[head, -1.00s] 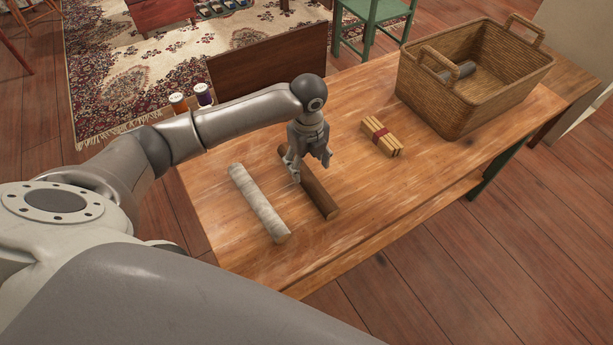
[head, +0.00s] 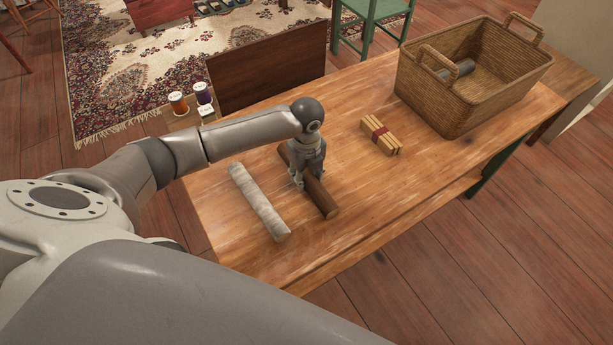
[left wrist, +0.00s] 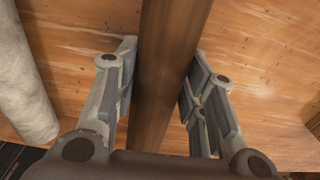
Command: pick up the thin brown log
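The thin brown log (head: 325,202) lies on the wooden table, to the right of a pale, white-barked log (head: 258,202). My left gripper (head: 309,183) is down at the brown log, with its fingers on either side of it. In the left wrist view the brown log (left wrist: 165,70) runs between the two fingers (left wrist: 163,85). The fingers are spread and close to its sides, with a small gap showing; no firm hold is seen. The pale log (left wrist: 20,80) is at the left there. My right gripper is not in view.
A bundle of short sticks with a red band (head: 381,136) lies to the right. A wicker basket (head: 440,105) with a dark grey object inside (head: 455,74) stands at the table's far right. Two spools (head: 178,103) (head: 202,93) are beyond the arm. The table front is clear.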

